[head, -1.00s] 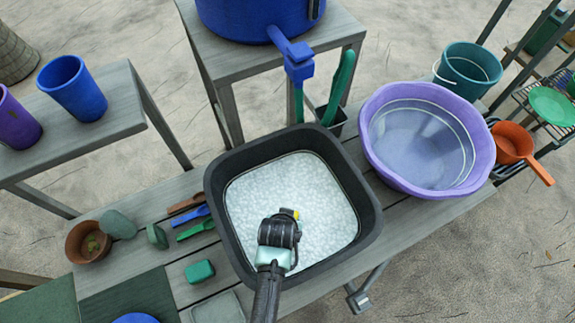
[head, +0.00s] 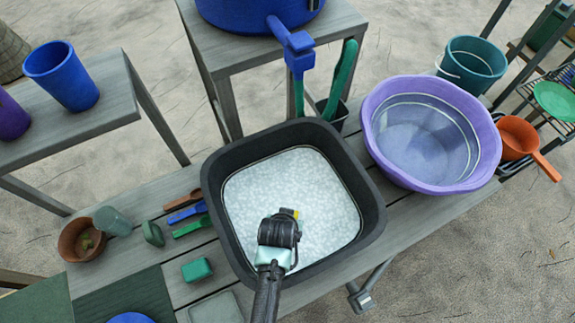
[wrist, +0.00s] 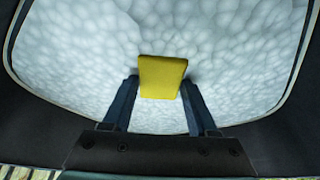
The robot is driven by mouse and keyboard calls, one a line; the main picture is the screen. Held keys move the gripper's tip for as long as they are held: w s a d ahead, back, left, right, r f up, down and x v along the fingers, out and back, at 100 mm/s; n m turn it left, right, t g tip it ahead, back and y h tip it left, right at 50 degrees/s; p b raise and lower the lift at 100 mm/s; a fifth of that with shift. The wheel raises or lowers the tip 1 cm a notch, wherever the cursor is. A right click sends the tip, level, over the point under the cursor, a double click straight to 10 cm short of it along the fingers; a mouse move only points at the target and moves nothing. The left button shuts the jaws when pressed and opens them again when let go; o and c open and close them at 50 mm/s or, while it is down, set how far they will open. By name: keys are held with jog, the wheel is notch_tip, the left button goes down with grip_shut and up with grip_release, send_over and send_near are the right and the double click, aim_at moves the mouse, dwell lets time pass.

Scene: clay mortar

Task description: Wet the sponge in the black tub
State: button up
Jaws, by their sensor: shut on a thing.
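The black tub (head: 368,208) stands on the grey slatted table and is filled with white, bubbly-looking foam or water (head: 318,190). My gripper (head: 287,216) is over the near middle of the tub, inside its rim as seen from above. In the wrist view my gripper (wrist: 160,92) is shut on the yellow sponge (wrist: 162,76), one finger on each side. The sponge's far part stands out against the white surface. I cannot tell whether the sponge touches the surface.
A purple basin (head: 488,150) stands to the right of the tub. A blue vessel with a tap (head: 291,45) stands on a higher table behind it. Small tools (head: 190,213), a green block (head: 197,269) and a terracotta pot (head: 70,241) lie to the left.

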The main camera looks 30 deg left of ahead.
jog(key=shift+r, duration=0.1)
notch_tip(320, 180, up, 16)
jog(key=p, duration=1.6)
jog(key=shift+r, duration=0.25)
